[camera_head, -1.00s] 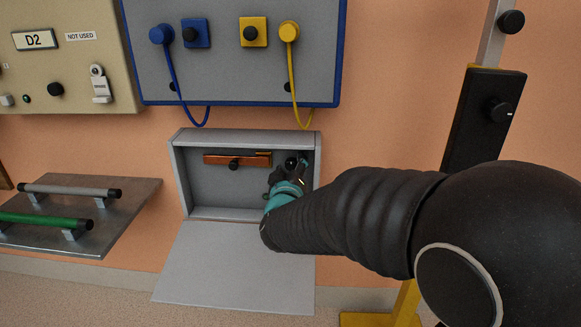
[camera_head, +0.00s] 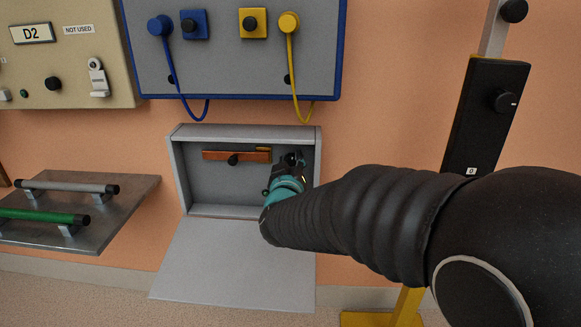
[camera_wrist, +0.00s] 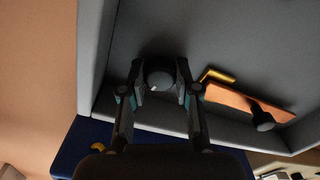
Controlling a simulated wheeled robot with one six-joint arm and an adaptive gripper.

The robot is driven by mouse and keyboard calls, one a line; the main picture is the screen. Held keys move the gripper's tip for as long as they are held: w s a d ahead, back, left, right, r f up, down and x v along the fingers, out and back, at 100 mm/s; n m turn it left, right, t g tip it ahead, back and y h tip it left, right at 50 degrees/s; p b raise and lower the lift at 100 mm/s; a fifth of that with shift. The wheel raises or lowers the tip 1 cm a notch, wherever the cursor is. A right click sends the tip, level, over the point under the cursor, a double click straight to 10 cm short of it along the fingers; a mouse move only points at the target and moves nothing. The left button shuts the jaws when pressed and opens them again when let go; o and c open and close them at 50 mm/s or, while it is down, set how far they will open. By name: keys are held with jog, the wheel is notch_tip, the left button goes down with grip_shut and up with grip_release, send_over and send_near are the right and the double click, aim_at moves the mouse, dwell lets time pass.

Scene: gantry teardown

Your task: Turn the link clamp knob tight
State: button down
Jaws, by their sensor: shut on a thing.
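A round dark knob with a white mark (camera_wrist: 159,79) sits on the back wall of an open grey box; I take it as the clamp knob. My gripper (camera_wrist: 160,72) is shut on it, one finger on each side, in the wrist view. In the head view my gripper (camera_head: 290,168) reaches into the right of the box and mostly covers this knob. A copper-coloured link bar (camera_head: 212,155) with a black knob (camera_head: 233,160) at its middle lies level to the left of it. A yellow bracket (camera_wrist: 214,74) shows at the bar's near end in the wrist view.
The grey box (camera_head: 176,170) has its flap (camera_head: 220,265) hanging open below. Above is a blue-framed panel (camera_head: 230,75) with blue and yellow cables. A metal shelf with bars (camera_head: 110,215) is at left. A black post unit (camera_head: 485,130) is at right.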

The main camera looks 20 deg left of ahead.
jog(key=m+b, duration=0.2)
jog(key=m, duration=0.1)
jog(key=shift+f+m, duration=0.15)
jog(key=shift+m, duration=0.15)
jog(key=m, duration=0.3)
jog(key=shift+m+b, duration=0.3)
jog(key=shift+b, duration=0.1)
jog(key=m, duration=0.4)
jog(key=shift+m, duration=1.9)
jog(key=c, duration=0.8)
grip_release()
jog(key=shift+c, duration=0.2)
jog(key=shift+s, duration=0.1)
